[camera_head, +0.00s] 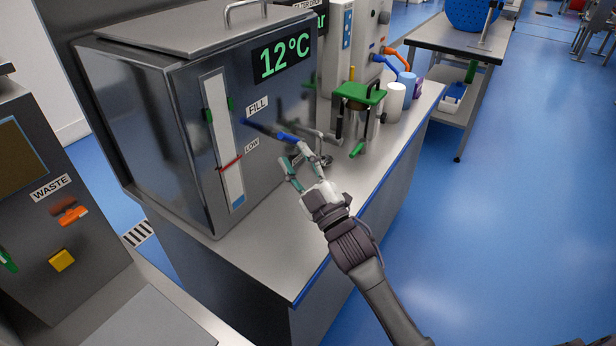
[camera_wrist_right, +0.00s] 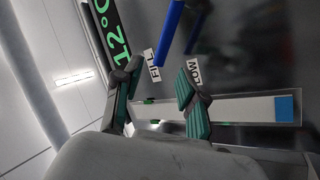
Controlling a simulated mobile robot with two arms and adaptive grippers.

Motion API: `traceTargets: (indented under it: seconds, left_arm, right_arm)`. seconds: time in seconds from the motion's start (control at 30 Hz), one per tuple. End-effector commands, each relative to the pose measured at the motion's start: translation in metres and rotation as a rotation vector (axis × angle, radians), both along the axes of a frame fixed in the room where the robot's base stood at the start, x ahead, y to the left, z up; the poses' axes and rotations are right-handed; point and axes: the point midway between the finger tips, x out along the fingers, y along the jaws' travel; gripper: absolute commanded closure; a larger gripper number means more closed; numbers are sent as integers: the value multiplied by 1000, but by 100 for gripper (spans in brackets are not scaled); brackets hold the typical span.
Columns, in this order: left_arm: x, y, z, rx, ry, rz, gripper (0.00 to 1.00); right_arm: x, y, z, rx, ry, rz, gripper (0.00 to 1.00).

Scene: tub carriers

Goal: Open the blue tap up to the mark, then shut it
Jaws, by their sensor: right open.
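The blue tap lever (camera_head: 265,130) sticks out in front of the steel tank (camera_head: 160,130), between the FILL and LOW labels. It also shows in the right wrist view (camera_wrist_right: 170,38), beyond my fingers. The tank's upright gauge (camera_head: 224,140) has green marks by FILL and a red mark by LOW. Blue shows only at its bottom end (camera_head: 238,203). My right gripper (camera_head: 300,162) is open with nothing between its fingers, close to the tap's right end. I cannot tell whether it touches the tap. My left gripper is out of view.
A green-topped stand (camera_head: 360,93) and a white cup (camera_head: 395,100) stand on the counter behind the gripper. A waste unit (camera_head: 60,190) with orange and yellow knobs is at left. The counter's front right part (camera_head: 290,265) is clear. The display reads 12°C.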

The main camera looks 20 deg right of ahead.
Motion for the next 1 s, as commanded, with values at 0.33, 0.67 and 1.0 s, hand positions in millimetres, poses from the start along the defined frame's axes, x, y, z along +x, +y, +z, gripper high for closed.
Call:
traceTargets:
  seconds: [0.33,0.67,1.0]
  left_arm:
    - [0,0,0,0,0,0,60]
    - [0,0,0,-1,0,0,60]
    - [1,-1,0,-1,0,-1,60]
  right_arm:
    - [-46,-12,-22,0,1,1,59]
    - [-50,-13,-24,-1,0,0,59]
    - [-49,-13,-24,0,0,0,59]
